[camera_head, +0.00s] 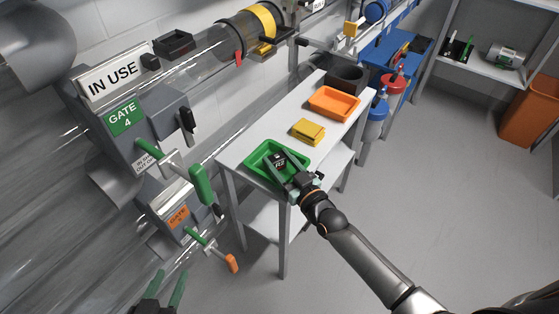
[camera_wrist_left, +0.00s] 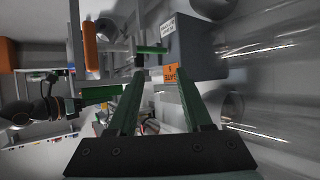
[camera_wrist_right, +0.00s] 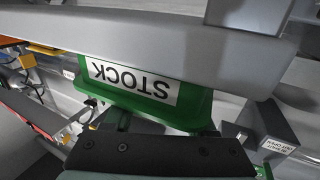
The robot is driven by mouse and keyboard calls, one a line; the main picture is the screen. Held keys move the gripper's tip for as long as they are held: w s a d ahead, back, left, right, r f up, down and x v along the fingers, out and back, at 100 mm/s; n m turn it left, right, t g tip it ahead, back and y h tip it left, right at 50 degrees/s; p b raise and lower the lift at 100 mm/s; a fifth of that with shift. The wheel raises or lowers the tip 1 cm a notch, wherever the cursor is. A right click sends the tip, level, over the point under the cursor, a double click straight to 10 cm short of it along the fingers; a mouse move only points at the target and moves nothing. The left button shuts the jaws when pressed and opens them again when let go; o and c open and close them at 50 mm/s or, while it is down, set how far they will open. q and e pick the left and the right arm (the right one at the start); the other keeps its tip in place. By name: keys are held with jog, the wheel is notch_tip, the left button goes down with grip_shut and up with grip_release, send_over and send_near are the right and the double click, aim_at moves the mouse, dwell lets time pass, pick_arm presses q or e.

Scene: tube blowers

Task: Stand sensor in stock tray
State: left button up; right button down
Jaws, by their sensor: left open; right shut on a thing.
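The green stock tray (camera_head: 252,169) sits at the near end of the white table. Its STOCK label shows upside down on the tray wall (camera_wrist_right: 190,105) in the right wrist view. The sensor (camera_head: 280,160), a small dark block with white marking, is over or inside the tray; I cannot tell whether it touches the floor. My right gripper (camera_head: 287,176) is shut on it from the near right side. In the right wrist view the sensor is hidden. My left gripper (camera_head: 165,290) is open and empty at the bottom left; its spread fingers show in the left wrist view (camera_wrist_left: 163,100).
A yellow block (camera_head: 308,130), an orange tray (camera_head: 335,103) and a dark bin (camera_head: 346,77) stand farther along the table. Gate panels with a green handle (camera_head: 200,184) and an orange handle (camera_head: 232,263) stick out at the left. The floor at the right is clear.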

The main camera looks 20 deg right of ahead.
aim_at(280, 162)
jog(key=shift+c, duration=1)
grip_release()
pick_arm(q)
jog(key=shift+w+r, duration=0.1)
jog(key=shift+r, duration=0.15)
pick_arm(e)
jog(key=p+v, duration=0.1)
jog(key=v, duration=0.4)
pick_arm(q)
jog(key=s+f+g+p, duration=0.1)
jog(key=s+f+g, duration=0.2)
jog(key=s+f, duration=0.1)
jog(key=shift+s+d+f+n, duration=0.2)
jog(key=shift+d+f+n, duration=0.1)
jog(key=shift+f, duration=0.1)
pick_arm(e)
jog(key=s+a+f+g+h, duration=0.1)
jog(key=s+f+g, duration=0.3)
jog(key=s, duration=0.6)
jog(key=s+a+f+g, duration=0.1)
jog(key=s+f+g, duration=0.3)
jog(key=s, duration=0.6)
jog(key=shift+a+f+m+h, duration=0.3)
jog(key=shift+f+h, duration=0.1)
jog(key=shift+f, duration=0.1)
jog(key=shift+s, duration=0.15)
